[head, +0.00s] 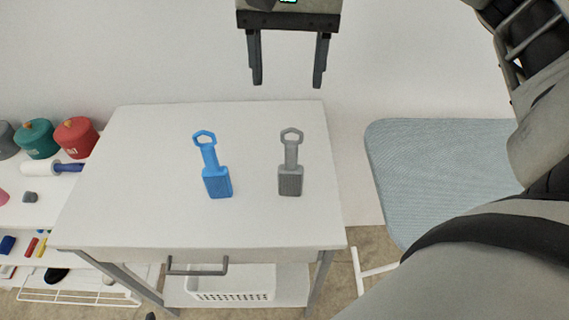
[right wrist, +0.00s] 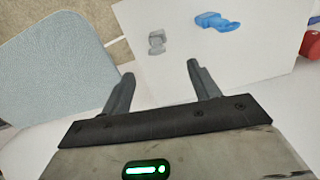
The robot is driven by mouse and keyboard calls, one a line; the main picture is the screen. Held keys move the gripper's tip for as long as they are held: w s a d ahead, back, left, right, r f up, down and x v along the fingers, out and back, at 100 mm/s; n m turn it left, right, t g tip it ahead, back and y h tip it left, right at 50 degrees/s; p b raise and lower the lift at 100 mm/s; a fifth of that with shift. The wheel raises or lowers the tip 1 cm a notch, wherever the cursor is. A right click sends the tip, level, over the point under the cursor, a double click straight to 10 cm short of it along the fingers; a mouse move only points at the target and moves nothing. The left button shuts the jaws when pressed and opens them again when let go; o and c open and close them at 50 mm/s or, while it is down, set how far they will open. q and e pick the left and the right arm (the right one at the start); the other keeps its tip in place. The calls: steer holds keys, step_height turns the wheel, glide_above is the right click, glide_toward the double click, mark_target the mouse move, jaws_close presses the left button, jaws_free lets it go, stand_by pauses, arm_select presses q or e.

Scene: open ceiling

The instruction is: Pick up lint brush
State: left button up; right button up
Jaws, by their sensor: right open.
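Two brushes with ring-ended handles lie on the white table (head: 130,215). One is a blue brush (head: 216,182), left of the middle; the other is a grey brush (head: 290,180), to its right. I cannot tell which one the task means. The right wrist view also shows the blue brush (right wrist: 215,21) and the grey brush (right wrist: 156,42) beyond the fingers. My right gripper (head: 288,82) is open and empty, above the table's far edge and apart from both brushes. It also shows in the right wrist view (right wrist: 163,85). My left gripper is not in view.
A blue-grey ironing-board-like surface (head: 430,165) stands right of the table. A white basket (head: 232,282) sits below. The tabletop around the brushes is clear.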

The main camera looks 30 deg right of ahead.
glide_above(292, 143)
steer(key=f, duration=1)
steer(key=shift+a+p, duration=0.2)
steer(key=shift+p, duration=0.15)
steer(key=shift+d+f+p, duration=0.2)
steer(key=shift+f+p, duration=0.45)
steer(key=shift+f, duration=2.1)
